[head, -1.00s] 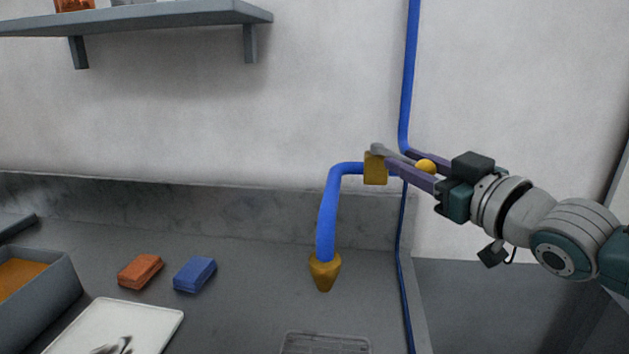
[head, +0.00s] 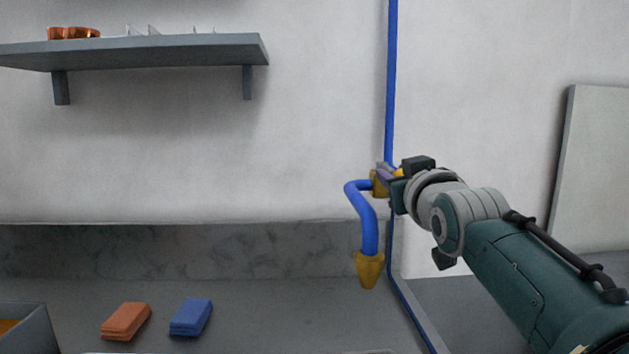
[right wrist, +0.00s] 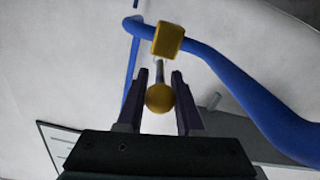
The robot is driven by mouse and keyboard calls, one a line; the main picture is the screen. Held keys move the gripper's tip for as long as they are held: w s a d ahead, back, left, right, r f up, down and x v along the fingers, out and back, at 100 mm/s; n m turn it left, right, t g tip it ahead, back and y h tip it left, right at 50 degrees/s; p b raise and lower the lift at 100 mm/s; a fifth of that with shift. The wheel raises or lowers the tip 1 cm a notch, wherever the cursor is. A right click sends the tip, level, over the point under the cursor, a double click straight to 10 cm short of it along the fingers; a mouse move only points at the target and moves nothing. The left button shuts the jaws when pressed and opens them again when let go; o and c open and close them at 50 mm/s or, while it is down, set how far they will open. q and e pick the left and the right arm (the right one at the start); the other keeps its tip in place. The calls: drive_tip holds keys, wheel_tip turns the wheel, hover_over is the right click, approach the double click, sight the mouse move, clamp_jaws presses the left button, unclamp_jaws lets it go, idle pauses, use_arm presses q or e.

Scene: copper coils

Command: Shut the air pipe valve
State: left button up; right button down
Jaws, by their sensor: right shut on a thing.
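The yellow valve block (head: 379,187) sits on the blue air pipe (head: 391,80) by the wall. In the right wrist view the valve block (right wrist: 168,40) shows with a short grey lever (right wrist: 160,71) that ends in a yellow ball (right wrist: 160,97). My right gripper (head: 385,173) is at the valve, shut on the lever's ball end, with one finger on each side in the right wrist view (right wrist: 159,76). In the head view the gripper and arm hide most of the lever; a bit of the ball (head: 398,172) shows. My left gripper is out of view.
The pipe bends down to a yellow nozzle (head: 369,270) above the grey counter (head: 270,320). A grey bin (head: 30,325) is at the left. A shelf (head: 150,52) hangs on the wall.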

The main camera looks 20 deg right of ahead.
drive_tip(key=shift+f, duration=0.15)
drive_tip(key=c, duration=0.9)
unclamp_jaws()
drive_tip(key=shift+s+a, duration=0.15)
drive_tip(key=shift+s, duration=0.15)
drive_tip(key=p+v, duration=0.1)
drive_tip(key=v, duration=0.8)
drive_tip(key=shift+s, duration=0.1)
